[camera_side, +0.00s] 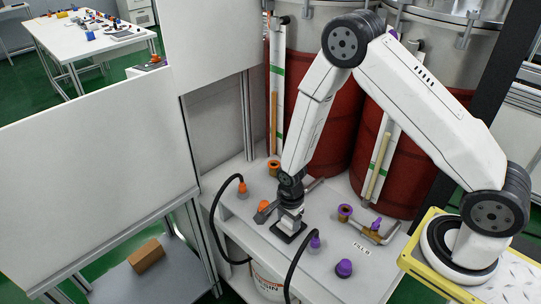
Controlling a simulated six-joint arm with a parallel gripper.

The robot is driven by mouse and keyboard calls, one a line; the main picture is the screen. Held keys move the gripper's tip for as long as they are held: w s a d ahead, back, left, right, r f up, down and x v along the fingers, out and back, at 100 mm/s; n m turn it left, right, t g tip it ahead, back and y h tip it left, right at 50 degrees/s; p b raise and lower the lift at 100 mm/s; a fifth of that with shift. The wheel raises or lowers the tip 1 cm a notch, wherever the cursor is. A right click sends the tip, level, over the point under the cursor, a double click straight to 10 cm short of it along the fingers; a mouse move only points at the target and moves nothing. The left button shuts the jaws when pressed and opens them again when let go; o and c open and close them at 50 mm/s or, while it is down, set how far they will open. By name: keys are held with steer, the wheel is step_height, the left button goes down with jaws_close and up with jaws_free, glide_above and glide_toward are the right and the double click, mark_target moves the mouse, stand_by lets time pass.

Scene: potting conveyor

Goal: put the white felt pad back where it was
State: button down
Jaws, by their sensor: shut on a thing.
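My gripper (290,215) points straight down over the white bench top, left of the bench's middle. It is shut on a small pale piece, which I take to be the white felt pad (289,225); the fingers hide most of it. A black square plate (289,236) lies on the bench directly below the fingertips. I cannot tell whether the pad touches the plate.
Orange fittings (243,190) stand left of my gripper, with black hoses nearby. Purple fittings (344,268) stand to the right, near the "FILLER" label (362,247). Red drums (322,125) stand behind. A cardboard box (146,256) sits on the lower left shelf.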

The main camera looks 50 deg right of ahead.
jaws_free()
steer(key=shift+f, duration=0.1)
step_height(320, 180, up, 12)
stand_by(1.0)
steer(key=shift+r, duration=0.2)
stand_by(0.4)
steer(key=s+d+r+n+t, duration=0.2)
steer(key=s+r+n, duration=0.6)
steer(key=n, duration=1)
steer(key=shift+s+d+r+t, duration=0.2)
steer(key=shift+d+r+t, duration=0.1)
steer(key=shift+d+r, duration=0.25)
